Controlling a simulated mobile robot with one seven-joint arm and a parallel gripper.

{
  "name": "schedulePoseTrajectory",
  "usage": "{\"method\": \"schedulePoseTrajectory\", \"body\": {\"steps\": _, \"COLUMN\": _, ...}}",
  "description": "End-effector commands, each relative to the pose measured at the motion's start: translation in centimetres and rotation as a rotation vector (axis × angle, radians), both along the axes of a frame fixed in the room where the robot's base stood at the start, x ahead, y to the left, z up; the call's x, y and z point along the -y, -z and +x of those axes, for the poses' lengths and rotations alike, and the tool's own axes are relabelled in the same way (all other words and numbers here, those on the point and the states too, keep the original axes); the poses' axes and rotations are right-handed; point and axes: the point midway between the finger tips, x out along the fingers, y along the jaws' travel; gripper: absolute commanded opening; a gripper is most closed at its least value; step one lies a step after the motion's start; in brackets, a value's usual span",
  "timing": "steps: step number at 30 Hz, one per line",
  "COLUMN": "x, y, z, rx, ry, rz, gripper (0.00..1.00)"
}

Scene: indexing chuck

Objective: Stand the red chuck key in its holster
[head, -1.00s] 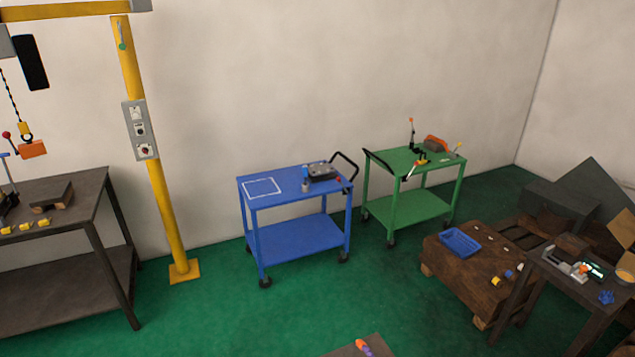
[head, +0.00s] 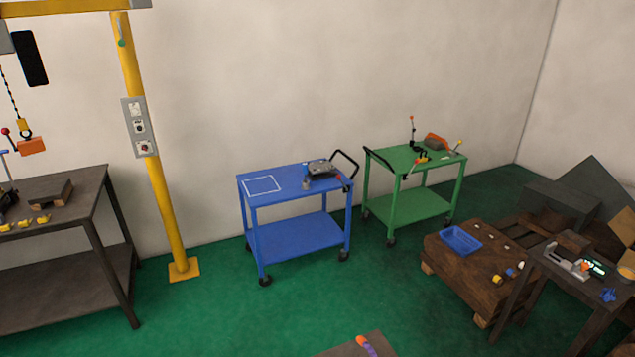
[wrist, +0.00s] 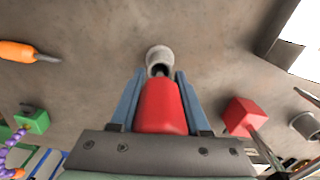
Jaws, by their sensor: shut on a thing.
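In the wrist view my gripper (wrist: 160,75) is shut on a red, tapered piece (wrist: 162,107), which looks like the red chuck key's handle. Just beyond its front end is a short grey cylinder (wrist: 159,54) with a dark opening, perhaps the holster. A dark tip shows at the opening; I cannot tell whether it is inside or only above it. A second red block (wrist: 241,115) with a metal shaft lies to the right of my gripper. The gripper does not show in the head view.
The wrist view shows an orange-handled tool (wrist: 18,51), a green block (wrist: 34,121) and purple beads (wrist: 14,140) on the left. Another grey cylinder (wrist: 304,125) is at the right. The head view shows a blue cart (head: 285,183) and a green cart (head: 420,200).

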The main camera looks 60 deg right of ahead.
Motion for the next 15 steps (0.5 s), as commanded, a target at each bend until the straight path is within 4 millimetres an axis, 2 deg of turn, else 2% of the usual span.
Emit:
{"method": "schedulePoseTrajectory", "body": {"steps": 8, "x": 0.01, "y": 0.78, "z": 0.03, "rx": 0.0, "ry": 0.0, "rz": 0.0, "gripper": 0.0}}
{"method": "schedulePoseTrajectory", "body": {"steps": 9, "x": 0.02, "y": 0.69, "z": 0.04, "rx": 0.001, "ry": 0.0, "rz": 0.0, "gripper": 0.52}}
{"method": "schedulePoseTrajectory", "body": {"steps": 14, "x": 0.01, "y": 0.66, "z": 0.03, "rx": 0.001, "ry": 0.0, "rz": 0.0, "gripper": 0.8}}
{"method": "schedulePoseTrajectory", "body": {"steps": 15, "x": 0.01, "y": 0.66, "z": 0.03, "rx": 0.001, "ry": 0.0, "rz": 0.0, "gripper": 0.81}}
